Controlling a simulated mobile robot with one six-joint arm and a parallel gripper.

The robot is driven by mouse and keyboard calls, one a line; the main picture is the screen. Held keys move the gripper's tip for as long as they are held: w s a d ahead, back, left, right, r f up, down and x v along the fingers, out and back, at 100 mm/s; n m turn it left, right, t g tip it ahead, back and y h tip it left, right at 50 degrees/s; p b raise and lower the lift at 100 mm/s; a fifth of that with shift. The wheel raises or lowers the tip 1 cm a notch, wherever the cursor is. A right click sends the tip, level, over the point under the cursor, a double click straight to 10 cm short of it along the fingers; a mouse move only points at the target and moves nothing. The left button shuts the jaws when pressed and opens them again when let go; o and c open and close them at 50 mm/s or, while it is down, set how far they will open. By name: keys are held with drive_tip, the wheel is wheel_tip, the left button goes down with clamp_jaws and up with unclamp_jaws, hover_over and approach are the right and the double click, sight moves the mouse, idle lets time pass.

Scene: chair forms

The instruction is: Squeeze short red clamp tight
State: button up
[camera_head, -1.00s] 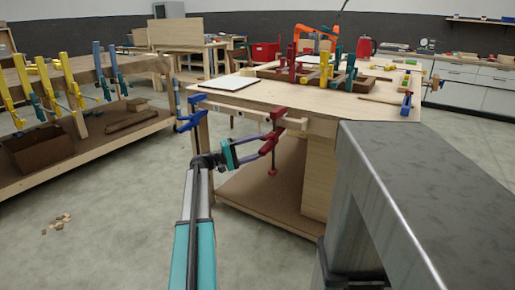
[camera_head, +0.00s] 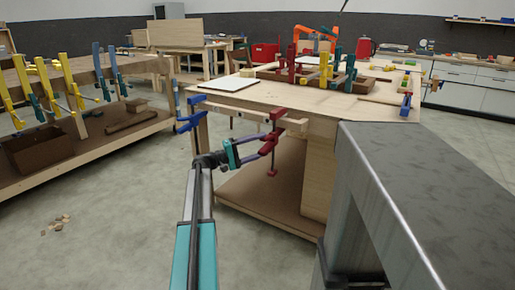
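The short red clamp (camera_head: 278,117) is at the front edge of the wooden workbench (camera_head: 300,103), by a pale wooden strip. Its lower end hangs below the bench top. A blue clamp (camera_head: 189,124) sits at the bench's left corner, at the other end of the strip. My arm reaches up from the bottom of the picture, and my gripper (camera_head: 255,156) is at the red clamp's lower part, seeming to touch it. The fingers are small and overlap the clamp, so whether they are shut on it cannot be told.
A grey metal surface (camera_head: 420,190) fills the right foreground. The bench holds a white board (camera_head: 229,84), wood pieces and several upright clamps. Another bench at left carries yellow and blue clamps above a brown box (camera_head: 38,150). The floor between the benches is mostly clear, with small scraps (camera_head: 57,222).

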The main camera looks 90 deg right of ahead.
drive_tip(key=shift+s+d+r, duration=0.1)
drive_tip(key=shift+s+d, duration=0.2)
drive_tip(key=shift+s, duration=0.25)
drive_tip(key=c, duration=1.1)
drive_tip(key=o, duration=1.1)
drive_tip(key=shift+c, duration=0.4)
drive_tip(key=shift+f, duration=0.4)
drive_tip(key=shift+s+d+f, duration=0.1)
drive_tip(key=shift+s, duration=0.05)
drive_tip(key=shift+s+d+b, duration=0.2)
drive_tip(key=shift+d+b, duration=0.05)
drive_tip(key=shift+b, duration=0.1)
drive_tip(key=shift+s, duration=0.1)
